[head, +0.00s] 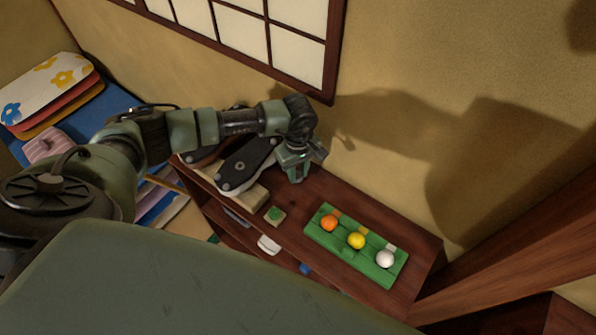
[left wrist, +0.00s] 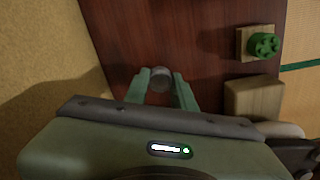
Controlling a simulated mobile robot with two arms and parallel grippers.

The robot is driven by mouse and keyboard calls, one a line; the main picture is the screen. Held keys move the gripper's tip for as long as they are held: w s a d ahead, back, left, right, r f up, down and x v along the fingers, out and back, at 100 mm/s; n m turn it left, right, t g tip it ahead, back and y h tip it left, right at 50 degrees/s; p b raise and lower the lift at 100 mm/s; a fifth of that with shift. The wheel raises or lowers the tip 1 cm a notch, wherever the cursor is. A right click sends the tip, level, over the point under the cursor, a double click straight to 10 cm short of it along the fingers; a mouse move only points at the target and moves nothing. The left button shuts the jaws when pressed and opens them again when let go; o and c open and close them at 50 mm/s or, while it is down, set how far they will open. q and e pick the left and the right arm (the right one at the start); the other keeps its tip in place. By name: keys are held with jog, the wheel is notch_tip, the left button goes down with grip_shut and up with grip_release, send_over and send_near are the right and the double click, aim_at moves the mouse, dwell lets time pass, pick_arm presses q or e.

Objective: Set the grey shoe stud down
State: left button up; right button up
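My left gripper (head: 296,176) is low over the dark wooden shelf top (head: 325,190), near the wall, just right of a dark shoe with a pale edge (head: 245,165). In the left wrist view, the grey shoe stud (left wrist: 160,78) is a small grey cylinder between the tips of the left gripper (left wrist: 161,82), which look shut on it. The stud is not clear in the head view. I cannot tell whether its lower end touches the shelf. My right gripper is not in view.
A green tray (head: 318,238) holds an orange, a yellow and a white ball. A wooden block with a green knobbed piece (head: 275,214) lies between tray and shoe; it also shows in the left wrist view (left wrist: 263,45). Bare shelf surrounds the gripper's right side. The wall is close behind.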

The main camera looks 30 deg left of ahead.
aim_at(298, 175)
pick_arm(q)
jog(key=o, duration=0.4)
jog(key=shift+c, duration=0.2)
jog(key=shift+r, duration=0.1)
notch_tip(298, 175, up, 12)
jog(key=b, duration=0.2)
